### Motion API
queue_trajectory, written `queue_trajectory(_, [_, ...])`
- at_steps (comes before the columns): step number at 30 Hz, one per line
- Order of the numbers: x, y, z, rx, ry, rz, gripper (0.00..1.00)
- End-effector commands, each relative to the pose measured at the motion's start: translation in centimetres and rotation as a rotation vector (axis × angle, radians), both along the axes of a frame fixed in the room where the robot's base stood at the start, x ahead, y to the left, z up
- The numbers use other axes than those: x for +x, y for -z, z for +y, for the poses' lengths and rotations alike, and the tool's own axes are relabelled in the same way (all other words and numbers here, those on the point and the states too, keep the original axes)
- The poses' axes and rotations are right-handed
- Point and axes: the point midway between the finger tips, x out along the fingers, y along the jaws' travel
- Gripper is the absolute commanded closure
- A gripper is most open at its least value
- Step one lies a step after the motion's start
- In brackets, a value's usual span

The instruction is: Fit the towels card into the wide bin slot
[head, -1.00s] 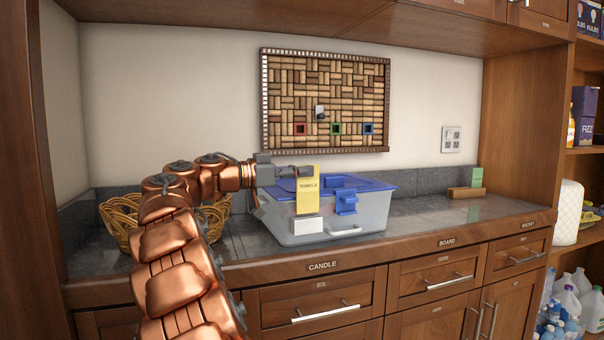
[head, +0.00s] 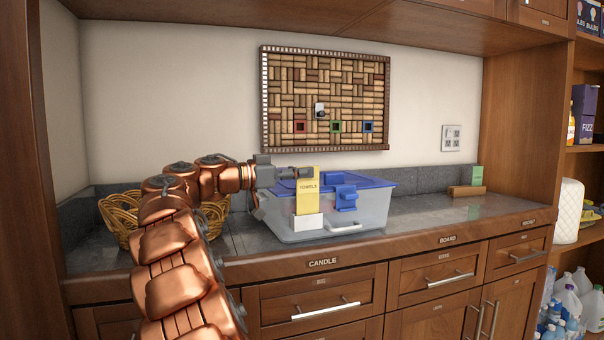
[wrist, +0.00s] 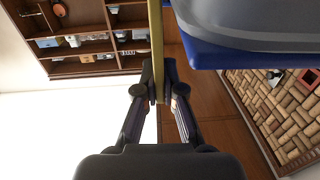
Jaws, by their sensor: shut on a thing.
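The yellow towels card (head: 307,192) is upright in my gripper (head: 298,174), which is shut on its upper part. In the wrist view the card (wrist: 156,35) shows edge-on between the fingertips (wrist: 160,92). The clear bin (head: 372,215) with a blue lid (head: 374,182) stands on the counter. A white label holder (head: 307,222) is at the bin's front left. The card's lower edge meets the holder's top in the head view; I cannot tell how deep it sits. The slot opening is hidden.
A wicker basket (head: 118,220) stands left of the bin, partly behind my arm. A green card (head: 477,176) stands in a wooden block (head: 467,192) at the counter's right. A cork board (head: 325,98) hangs on the wall.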

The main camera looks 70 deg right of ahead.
Motion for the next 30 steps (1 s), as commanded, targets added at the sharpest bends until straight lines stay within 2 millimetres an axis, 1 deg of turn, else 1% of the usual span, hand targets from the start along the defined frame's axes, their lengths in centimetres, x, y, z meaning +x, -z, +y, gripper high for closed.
queue_trajectory(30, [0.0,2.1,0.0,0.000,0.000,0.000,1.00])
